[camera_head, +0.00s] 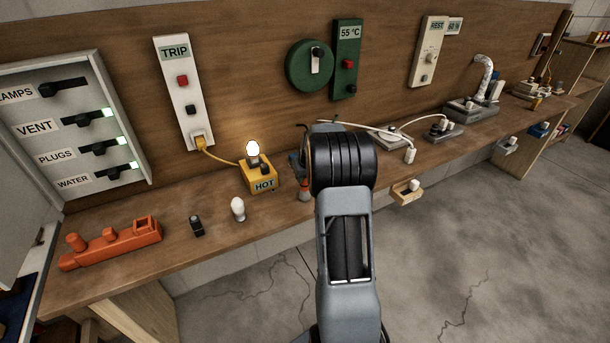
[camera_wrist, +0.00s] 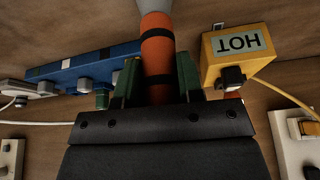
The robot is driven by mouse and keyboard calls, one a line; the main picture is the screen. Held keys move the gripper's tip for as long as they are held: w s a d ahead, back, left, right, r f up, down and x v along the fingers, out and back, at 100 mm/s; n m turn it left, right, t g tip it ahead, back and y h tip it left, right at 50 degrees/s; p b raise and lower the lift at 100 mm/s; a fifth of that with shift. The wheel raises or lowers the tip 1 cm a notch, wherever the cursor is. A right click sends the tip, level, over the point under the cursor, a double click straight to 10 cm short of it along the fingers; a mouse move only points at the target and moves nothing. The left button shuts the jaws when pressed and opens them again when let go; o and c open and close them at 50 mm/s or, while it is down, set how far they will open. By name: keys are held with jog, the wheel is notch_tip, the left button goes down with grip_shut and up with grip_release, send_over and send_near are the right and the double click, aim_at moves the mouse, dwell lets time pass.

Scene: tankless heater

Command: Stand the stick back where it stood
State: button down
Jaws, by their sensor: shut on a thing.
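The stick (camera_wrist: 157,62) is orange with dark bands and a grey end at the top of the wrist view. My gripper (camera_wrist: 158,82) is shut on it, with a green finger on each side. In the head view a short orange and grey piece (camera_head: 305,188), which looks like part of the stick, shows just left of my arm, over the bench's front part. The rest of it and my gripper's fingers are hidden there behind my arm. I cannot tell whether the stick touches the bench.
A yellow HOT box (camera_head: 260,176) with a lit bulb stands close by; it also shows in the wrist view (camera_wrist: 237,52). A blue power strip (camera_wrist: 95,70) lies on the other side.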

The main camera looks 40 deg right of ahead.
jog(key=shift+f+b, duration=0.45)
jog(key=shift+f, duration=0.05)
dwell(0.4)
jog(key=c, duration=0.7)
grip_release()
jog(key=b+v, duration=0.1)
jog(key=v, duration=1.3)
jog(key=shift+f, duration=0.1)
